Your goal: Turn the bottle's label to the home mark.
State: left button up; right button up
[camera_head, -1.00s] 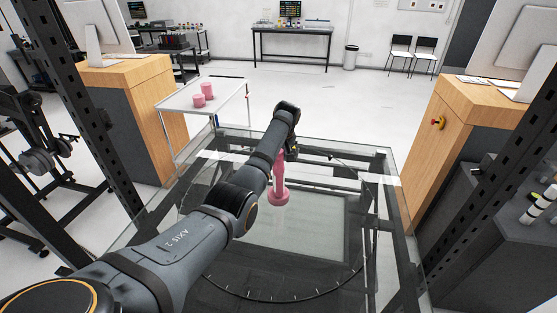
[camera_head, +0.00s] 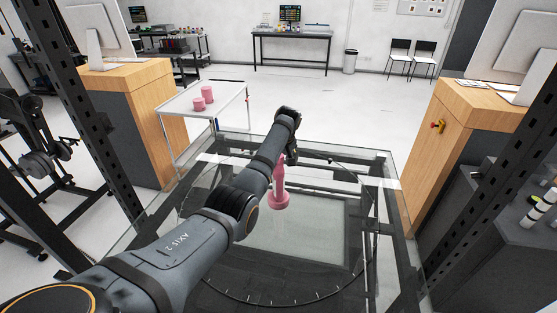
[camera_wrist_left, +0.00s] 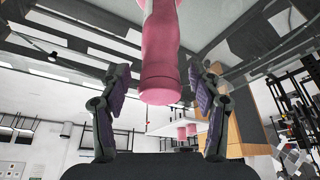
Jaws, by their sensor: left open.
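The pink bottle (camera_head: 279,190) stands upright on the round glass turntable (camera_head: 230,285), towards its far side. In the head view my left arm reaches to it from the left, and its wrist hides most of the gripper. In the left wrist view my left gripper (camera_wrist_left: 158,88) is open, with one finger on each side of the bottle (camera_wrist_left: 161,60) and a gap to each. This view seems upside down. I cannot make out a label on the bottle or tell which tick is the home mark. My right gripper is not in view.
Ticks line the turntable's near rim. A glass-topped frame (camera_head: 388,165) surrounds it. A white trolley (camera_head: 228,97) with two pink cylinders (camera_head: 199,104) stands at the back left. Wooden desks (camera_head: 128,75) flank both sides, and dark perforated posts (camera_head: 110,150) stand at the sides.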

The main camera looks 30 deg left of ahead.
pick_arm(q)
jog(key=v, duration=1.2)
jog(key=shift+a, duration=0.1)
